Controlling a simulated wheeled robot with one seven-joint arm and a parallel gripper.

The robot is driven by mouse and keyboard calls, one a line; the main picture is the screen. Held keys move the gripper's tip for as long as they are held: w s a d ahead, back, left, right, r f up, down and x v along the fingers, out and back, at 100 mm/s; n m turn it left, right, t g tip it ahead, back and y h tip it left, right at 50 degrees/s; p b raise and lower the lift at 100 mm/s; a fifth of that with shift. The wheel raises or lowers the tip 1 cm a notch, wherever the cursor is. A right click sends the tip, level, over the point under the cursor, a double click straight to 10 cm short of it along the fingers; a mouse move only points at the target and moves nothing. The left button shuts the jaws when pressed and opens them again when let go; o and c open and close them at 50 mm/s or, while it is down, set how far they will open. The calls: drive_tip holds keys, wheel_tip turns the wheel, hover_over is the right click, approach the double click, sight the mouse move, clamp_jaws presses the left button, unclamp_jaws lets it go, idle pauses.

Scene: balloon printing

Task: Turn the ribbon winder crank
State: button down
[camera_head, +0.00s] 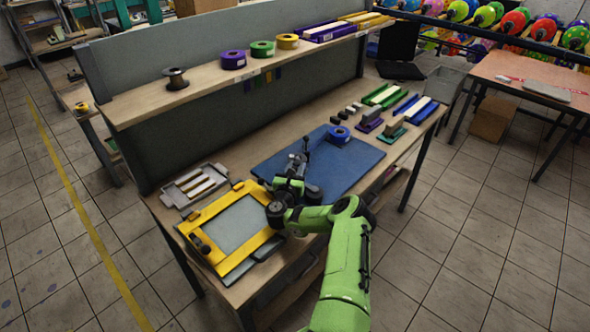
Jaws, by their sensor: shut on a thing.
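My gripper (298,166), dark grey at the end of my green arm, is over the left part of the blue mat (268,158) on the workbench. It is shut on a small dark part, which seems to be the crank of the ribbon winder (305,147). The winder shows only as a thin dark shape at the fingertips. My gripper hides most of it, and the crank's angle cannot be made out. A blue ribbon roll (339,134) is on the mat, just right of the fingertips.
A yellow printing frame (211,214) lies left of my wrist, with a grey tray (193,184) behind it. A shelf (148,104) with ribbon spools runs above the bench's back. Small blocks and coloured trays (383,94) fill the right end.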

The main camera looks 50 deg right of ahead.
drive_tip(key=shift+s+d+m+g+h, duration=0.1)
drive_tip(key=shift+d+m+g+h, duration=0.2)
drive_tip(key=shift+d+m+g, duration=0.15)
drive_tip(key=shift+d+f+g, duration=0.1)
drive_tip(key=shift+d+g, duration=0.05)
drive_tip(key=shift+g, duration=0.2)
drive_tip(key=shift+s+f+m, duration=0.1)
drive_tip(key=shift+f+m, duration=0.05)
drive_tip(key=shift+m, duration=0.1)
idle(1.0)
drive_tip(key=c, duration=1)
unclamp_jaws()
drive_tip(key=shift+s, duration=0.1)
